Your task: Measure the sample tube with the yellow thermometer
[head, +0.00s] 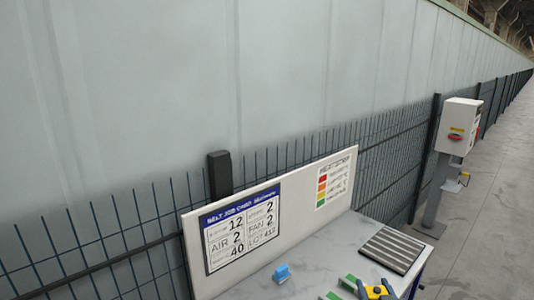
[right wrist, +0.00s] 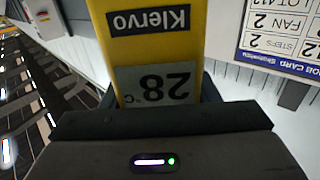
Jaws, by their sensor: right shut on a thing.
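The yellow thermometer (right wrist: 150,50) fills the upper middle of the right wrist view. Its dark label reads "Klervo" and its grey display reads 28 °C, both upside down in this view. My right gripper (right wrist: 155,98) is shut on it, with dark fingers at its two sides. In the head view a yellow piece (head: 374,292), apparently the thermometer in my right gripper, shows at the bottom edge over the table. Its lower part is cut off. I cannot make out the sample tube in either view. My left gripper is not in view.
The grey table (head: 318,258) has a small blue object (head: 282,273), green pieces (head: 347,283) and a ribbed grey mat (head: 394,250). A white board (head: 300,212) with a job card and a colour chart stands behind. A fence (head: 110,240) and a switch box (head: 461,127) are beyond.

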